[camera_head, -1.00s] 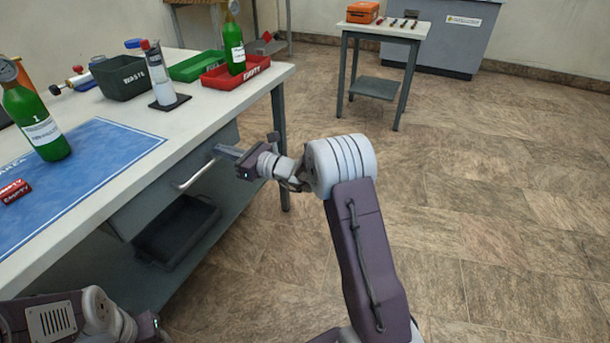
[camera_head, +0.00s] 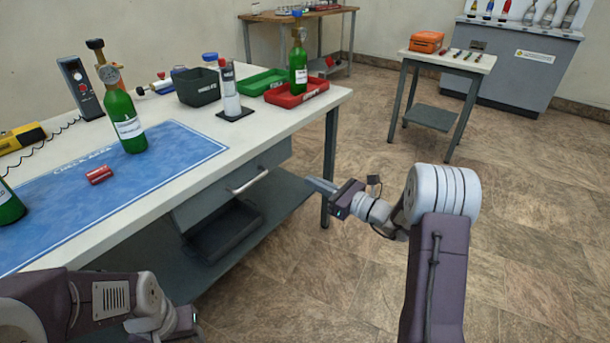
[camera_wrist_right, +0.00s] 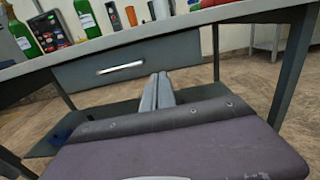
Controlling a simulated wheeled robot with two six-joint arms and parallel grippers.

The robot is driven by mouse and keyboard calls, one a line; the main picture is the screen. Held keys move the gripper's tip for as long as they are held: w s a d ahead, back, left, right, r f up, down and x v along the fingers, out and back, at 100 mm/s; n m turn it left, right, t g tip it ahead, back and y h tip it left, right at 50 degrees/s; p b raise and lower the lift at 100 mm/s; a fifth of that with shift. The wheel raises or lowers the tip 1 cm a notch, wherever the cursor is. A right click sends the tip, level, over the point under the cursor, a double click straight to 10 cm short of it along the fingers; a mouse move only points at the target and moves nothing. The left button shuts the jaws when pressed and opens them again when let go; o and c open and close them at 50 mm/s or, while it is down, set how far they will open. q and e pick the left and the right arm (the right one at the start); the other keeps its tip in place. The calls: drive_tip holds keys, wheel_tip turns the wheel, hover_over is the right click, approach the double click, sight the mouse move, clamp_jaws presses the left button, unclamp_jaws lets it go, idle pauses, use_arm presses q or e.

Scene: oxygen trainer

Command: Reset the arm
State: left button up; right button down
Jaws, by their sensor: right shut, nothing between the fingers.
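My right arm reaches forward from the lower right in the head view. Its gripper (camera_head: 322,187) is shut and empty, in front of the workbench and right of the drawer handle (camera_head: 248,182), apart from both. In the right wrist view the two fingers (camera_wrist_right: 158,92) lie together, pointing toward the bench front, with the drawer (camera_wrist_right: 125,66) beyond them. My left arm (camera_head: 110,305) is folded at the lower left in the head view. Its gripper fingers are not visible there.
The workbench (camera_head: 190,190) holds a blue mat (camera_head: 165,150), green cylinders (camera_head: 128,120), a red tray (camera_head: 315,86) and a black bin (camera_head: 198,86). A small table (camera_head: 470,62) with an orange box (camera_head: 427,42) stands at the back. The floor (camera_head: 540,200) to the right is clear.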

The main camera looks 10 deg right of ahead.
drive_tip(key=s+a+r+n+g+y, duration=0.3)
drive_tip(key=a+r+n, duration=0.15)
drive_tip(key=a, duration=0.55)
drive_tip(key=s+a+f+n+g, duration=0.4)
drive_tip(key=s+a+n+g, duration=0.35)
drive_tip(key=s, duration=0.55)
drive_tip(key=s+d+f+n+g+h, duration=0.35)
drive_tip(key=s+f+n+h, duration=0.35)
drive_tip(key=s, duration=0.4)
drive_tip(key=s+d+f+n+h, duration=0.3)
drive_tip(key=d+f+n+h, duration=0.4)
drive_tip(key=d, duration=0.5)
wheel_tip(320, 180, up, 35)
drive_tip(key=w+d+n+t+p, duration=0.1)
drive_tip(key=w+n+p, duration=0.1)
drive_tip(key=p, duration=3.3)
drive_tip(key=shift+w+d, duration=0.15)
drive_tip(key=shift+d, duration=0.05)
drive_tip(key=shift+f, duration=0.15)
